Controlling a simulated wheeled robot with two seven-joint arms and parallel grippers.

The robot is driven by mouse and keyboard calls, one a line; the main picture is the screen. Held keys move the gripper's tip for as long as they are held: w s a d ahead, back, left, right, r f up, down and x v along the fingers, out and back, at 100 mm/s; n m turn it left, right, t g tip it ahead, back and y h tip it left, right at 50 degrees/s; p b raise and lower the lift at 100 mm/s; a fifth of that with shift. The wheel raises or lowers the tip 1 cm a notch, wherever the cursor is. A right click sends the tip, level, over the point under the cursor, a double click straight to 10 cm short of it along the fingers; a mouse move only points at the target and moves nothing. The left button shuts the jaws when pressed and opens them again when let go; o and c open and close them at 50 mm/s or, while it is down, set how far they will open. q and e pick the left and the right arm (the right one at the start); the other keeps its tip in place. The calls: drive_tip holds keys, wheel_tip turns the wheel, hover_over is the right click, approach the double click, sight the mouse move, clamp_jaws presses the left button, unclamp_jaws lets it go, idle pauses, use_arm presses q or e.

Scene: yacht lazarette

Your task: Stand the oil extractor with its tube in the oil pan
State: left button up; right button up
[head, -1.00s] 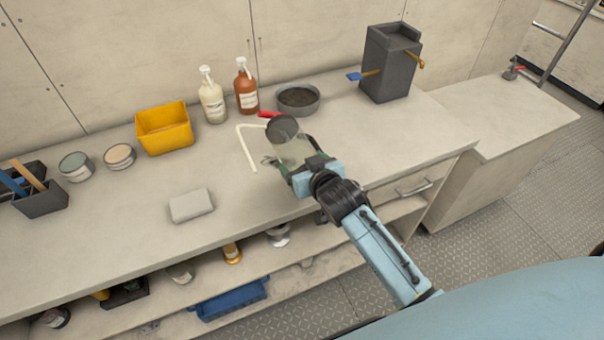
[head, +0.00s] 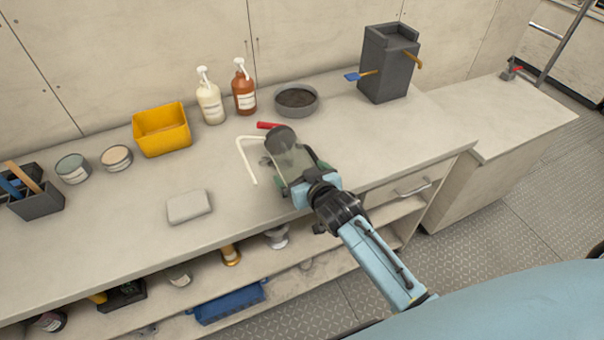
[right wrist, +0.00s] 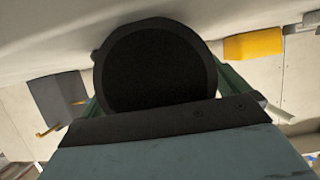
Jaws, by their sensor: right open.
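The oil extractor (head: 292,160) is a clear cylinder with a dark round top, a red handle (head: 268,125) and a bent white tube (head: 246,158). It is over the bench in front of the oil pan, and its base is hidden by my gripper. The oil pan (head: 297,88) is a round grey dish with dark contents. The tube points down left of the extractor, outside the pan. My right gripper (head: 298,172) is open, its fingers on either side of the extractor. In the right wrist view the extractor's dark disc (right wrist: 155,65) fills the space between the fingers. My left gripper is not in view.
A white pump bottle (head: 210,102) and an orange one (head: 244,92) stand left of the pan. A yellow bin (head: 161,130), tins, a pale block (head: 189,207) and a dark caddy (head: 35,203) are further left. A grey box (head: 388,65) stands right.

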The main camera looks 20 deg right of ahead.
drive_tip(key=shift+r, duration=0.1)
drive_tip(key=shift+s+r, duration=0.1)
drive_tip(key=shift+s, duration=0.1)
drive_tip(key=p+v, duration=0.1)
drive_tip(key=v, duration=1)
drive_tip(key=shift+s+r, duration=0.2)
drive_tip(key=shift+s, duration=0.05)
